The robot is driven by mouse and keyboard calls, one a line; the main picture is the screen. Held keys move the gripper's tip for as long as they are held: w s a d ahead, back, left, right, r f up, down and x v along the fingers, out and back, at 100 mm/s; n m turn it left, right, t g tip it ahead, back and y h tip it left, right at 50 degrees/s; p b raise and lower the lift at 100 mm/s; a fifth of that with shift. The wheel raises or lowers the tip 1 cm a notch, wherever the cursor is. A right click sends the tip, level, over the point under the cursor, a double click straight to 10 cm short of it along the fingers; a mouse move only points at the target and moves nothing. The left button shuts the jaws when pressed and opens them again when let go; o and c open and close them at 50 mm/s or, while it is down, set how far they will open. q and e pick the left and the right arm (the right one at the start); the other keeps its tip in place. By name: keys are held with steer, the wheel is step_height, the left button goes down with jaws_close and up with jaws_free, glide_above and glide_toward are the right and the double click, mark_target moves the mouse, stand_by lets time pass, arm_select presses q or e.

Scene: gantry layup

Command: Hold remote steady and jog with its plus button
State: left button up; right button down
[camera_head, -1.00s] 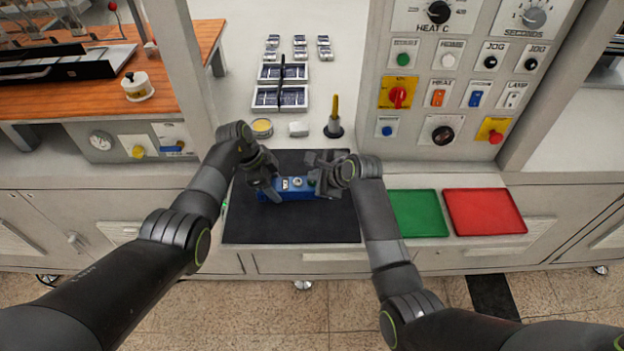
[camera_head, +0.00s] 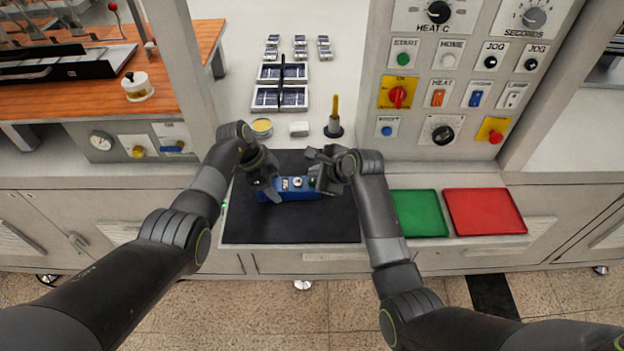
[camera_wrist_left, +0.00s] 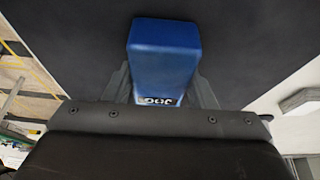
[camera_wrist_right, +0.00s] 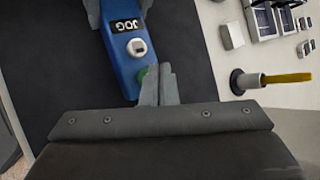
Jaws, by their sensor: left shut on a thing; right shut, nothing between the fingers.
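The remote (camera_head: 300,194) is a blue block lying on or just above the black mat (camera_head: 290,228); I cannot tell which. It also shows in the left wrist view (camera_wrist_left: 165,55). My left gripper (camera_head: 270,190) is shut around its left part. In the right wrist view the remote (camera_wrist_right: 122,62) shows a JOG label, a silver button (camera_wrist_right: 137,47) and a green button (camera_wrist_right: 143,74). My right gripper (camera_wrist_right: 157,72) is shut and empty, its fingertips beside the green button and partly hiding it. I cannot tell whether they touch. No plus sign is readable.
A green tray (camera_head: 418,213) and a red tray (camera_head: 485,212) lie right of the mat. A yellow-handled tool (camera_head: 334,118) stands in a dark holder behind it, with a round tin (camera_head: 262,127) and a white block (camera_head: 299,129). The control panel (camera_head: 465,85) rises at right.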

step_height(320, 180, up, 5)
stand_by(0.7)
stand_by(0.5)
arm_select(q)
steer(key=o, duration=1.2)
steer(key=shift+o, duration=0.2)
